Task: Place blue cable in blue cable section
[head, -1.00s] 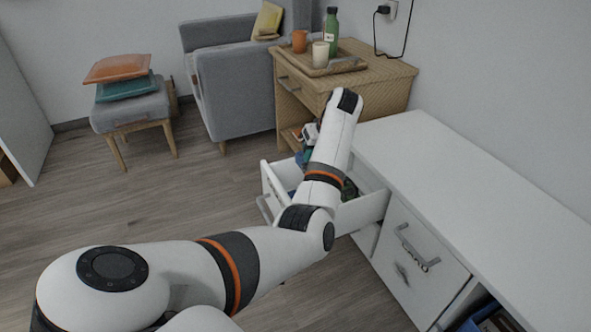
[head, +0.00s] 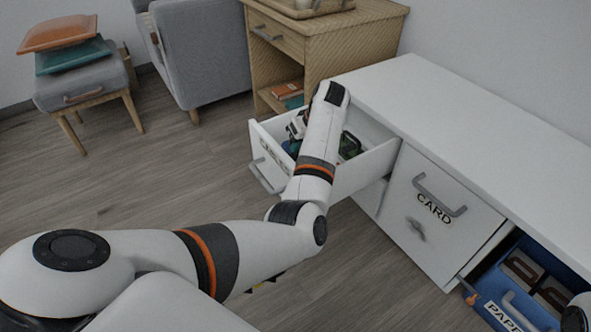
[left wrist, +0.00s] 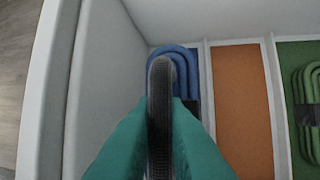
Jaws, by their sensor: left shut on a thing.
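My left arm reaches over the open white drawer (head: 365,165), and my left gripper (head: 293,138) is down in it, partly hidden by my forearm. In the left wrist view the teal fingers (left wrist: 160,95) are shut, with a dark ribbed strip between them. A coiled blue cable (left wrist: 183,58) lies at the fingertips in the leftmost compartment, beside the drawer's wall, and its lower part is hidden by the fingers. The gripper appears shut on this cable. My right gripper is not in view.
The orange compartment (left wrist: 243,100) is empty. A green cable (left wrist: 312,105) lies in the green compartment to its right. A closed drawer marked CARD (head: 438,225) and an open blue bin (head: 500,285) are at the right. The white desktop (head: 450,110) is clear.

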